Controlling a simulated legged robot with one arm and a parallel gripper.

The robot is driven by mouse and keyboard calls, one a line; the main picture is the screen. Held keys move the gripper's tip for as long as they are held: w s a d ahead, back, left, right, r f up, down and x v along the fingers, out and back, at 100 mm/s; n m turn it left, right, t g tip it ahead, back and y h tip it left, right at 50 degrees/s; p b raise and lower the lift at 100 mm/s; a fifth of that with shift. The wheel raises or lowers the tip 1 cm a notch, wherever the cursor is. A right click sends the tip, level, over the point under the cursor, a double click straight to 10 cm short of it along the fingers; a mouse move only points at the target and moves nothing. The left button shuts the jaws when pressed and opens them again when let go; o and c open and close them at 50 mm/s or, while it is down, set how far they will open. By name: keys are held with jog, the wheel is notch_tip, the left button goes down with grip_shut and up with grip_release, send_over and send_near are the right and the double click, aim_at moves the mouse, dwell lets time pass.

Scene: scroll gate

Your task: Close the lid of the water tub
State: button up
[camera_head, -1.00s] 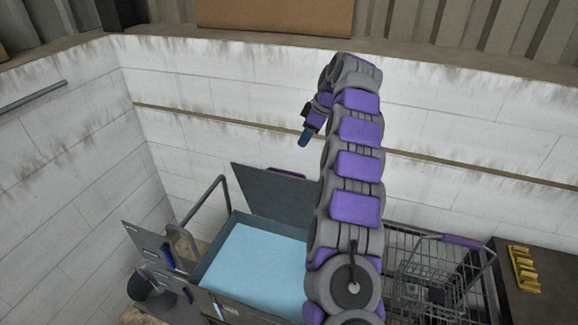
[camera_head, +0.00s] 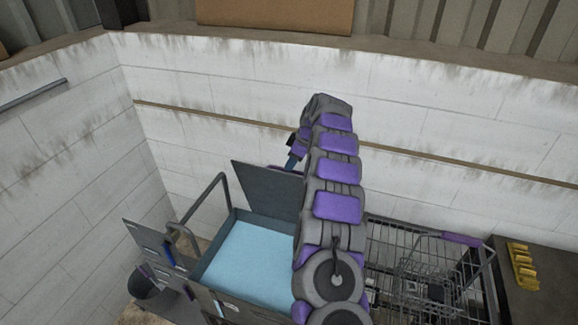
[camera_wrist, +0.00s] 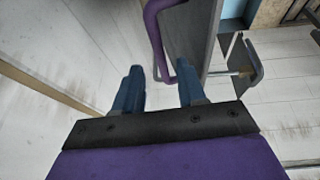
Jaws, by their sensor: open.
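The water tub (camera_head: 216,244) is a grey box with light blue water in it, left of my arm in the head view. Its dark grey lid (camera_head: 262,185) stands raised, hinged at the back edge. The lid shows edge-on in the wrist view (camera_wrist: 208,38), with a purple handle (camera_wrist: 157,40) on its outer face. My gripper (camera_head: 292,162) is at the lid's upper right, partly hidden by my arm. In the wrist view my open blue fingers (camera_wrist: 158,85) point toward the handle's lower end, which lies between them. I cannot tell whether they touch it.
A wire shopping cart (camera_head: 440,240) stands right of my arm. A dark table with a yellow rack (camera_head: 523,268) is at the far right. A grey rail (camera_head: 205,199) and panels stand left of the tub. White walls close off the back and left.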

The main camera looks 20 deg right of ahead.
jog(key=shift+x, duration=1.7)
jog(key=shift+c, duration=0.4)
grip_shut()
